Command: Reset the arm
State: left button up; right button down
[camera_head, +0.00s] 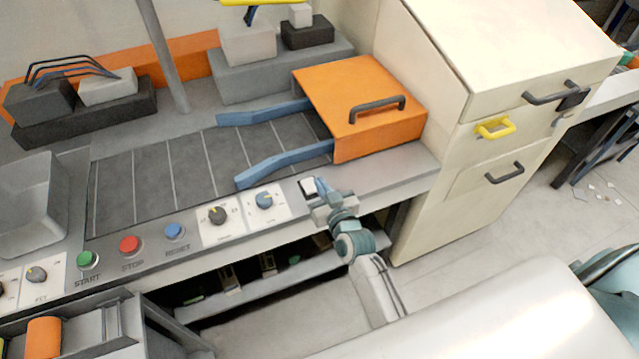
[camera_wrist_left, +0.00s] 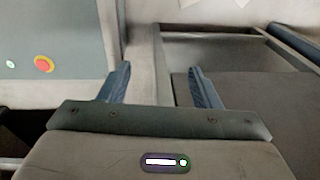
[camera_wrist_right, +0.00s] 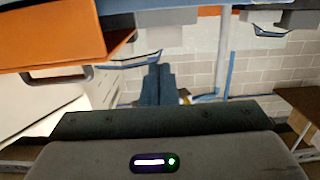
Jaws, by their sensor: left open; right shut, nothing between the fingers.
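My right gripper (camera_head: 322,187) is shut and empty. In the head view it is at the front edge of the console, beside a small white switch (camera_head: 307,186) and right of a blue knob (camera_head: 264,199); I cannot tell whether it touches the switch. Its closed blue fingers show in the right wrist view (camera_wrist_right: 157,86). My left gripper (camera_wrist_left: 160,85) is open and empty; it is outside the head view. The console (camera_head: 140,252) carries a blue button marked RESET (camera_head: 174,231), a red STOP button (camera_head: 130,244) and a green START button (camera_head: 88,259).
A dark belt (camera_head: 165,170) with blue guide rails (camera_head: 285,163) runs into an orange cover (camera_head: 365,95). A cream cabinet (camera_head: 475,130) stands close on the right. A grey bin (camera_head: 30,200) is at left. The left wrist view shows a red button (camera_wrist_left: 44,64) on a panel.

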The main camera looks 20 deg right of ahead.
dwell(0.4)
jog(key=s+d+g+h, duration=0.15)
jog(key=s+g, duration=0.25)
jog(key=s, duration=0.6)
jog(key=s+d+g, duration=0.3)
jog(key=s+g, duration=0.2)
jog(key=s, duration=0.5)
jog(key=s+d+g, duration=0.3)
jog(key=s+g, duration=0.1)
jog(key=s, duration=0.7)
notch_tip(320, 180, down, 34)
jog(key=w+d+g+b, duration=0.1)
jog(key=d+g+b, duration=0.1)
jog(key=b, duration=0.3)
pick_arm(q)
notch_tip(320, 180, down, 9)
jog(key=b, duration=0.4)
jog(key=shift+f, duration=0.15)
jog(key=shift+c, duration=0.2)
pick_arm(e)
jog(key=s+f, duration=0.9)
jog(key=f, duration=0.4)
jog(key=s+d+f, duration=0.1)
jog(key=s+f, duration=0.9)
jog(key=f, duration=0.2)
jog(key=shift+d+f+g, duration=0.2)
jog(key=shift+f+g, duration=0.2)
